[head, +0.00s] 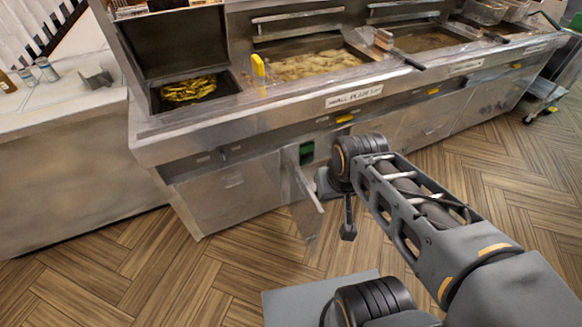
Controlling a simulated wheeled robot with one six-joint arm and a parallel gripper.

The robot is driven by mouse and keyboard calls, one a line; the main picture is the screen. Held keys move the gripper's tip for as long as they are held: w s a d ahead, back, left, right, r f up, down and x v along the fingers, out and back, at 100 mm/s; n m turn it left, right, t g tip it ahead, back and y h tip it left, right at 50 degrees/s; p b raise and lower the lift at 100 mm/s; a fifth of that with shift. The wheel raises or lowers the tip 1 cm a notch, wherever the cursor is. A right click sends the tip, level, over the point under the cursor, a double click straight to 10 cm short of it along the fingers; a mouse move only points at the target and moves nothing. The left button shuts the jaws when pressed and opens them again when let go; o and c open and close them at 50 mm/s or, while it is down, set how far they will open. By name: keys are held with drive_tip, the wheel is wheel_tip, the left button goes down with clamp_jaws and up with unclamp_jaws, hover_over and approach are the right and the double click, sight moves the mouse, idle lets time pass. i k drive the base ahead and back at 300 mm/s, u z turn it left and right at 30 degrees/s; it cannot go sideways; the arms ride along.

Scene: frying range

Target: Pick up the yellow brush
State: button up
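A yellow upright object (258,68), which looks like the brush, stands at the left end of the steel frying range (240,112), between two wells. It is small in the view, and I cannot make out bristles. My gripper (348,233) hangs low in front of the range's cabinet doors, below the counter edge and to the right of the brush, well apart from it. The gripper is small and dark, seen from behind the arm, so its finger gap does not show. I see nothing held in it.
A well with yellow food (188,90) lies left of the brush, and a fryer well (305,65) lies right. A scoop (384,40) with a dark handle rests beyond it. A cabinet door (304,195) stands ajar near my gripper. The wooden floor (130,265) is clear.

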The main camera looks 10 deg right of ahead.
sight(258, 69)
drive_tip(key=z, duration=0.45)
drive_tip(key=k, duration=0.6)
drive_tip(key=z, duration=0.85)
drive_tip(key=k, duration=0.6)
drive_tip(key=z, duration=0.5)
drive_tip(key=i, duration=1.9)
drive_tip(key=u, duration=0.7)
drive_tip(key=i, duration=1.25)
drive_tip(key=u, duration=1.8)
drive_tip(key=i, duration=1)
drive_tip(key=u, duration=0.95)
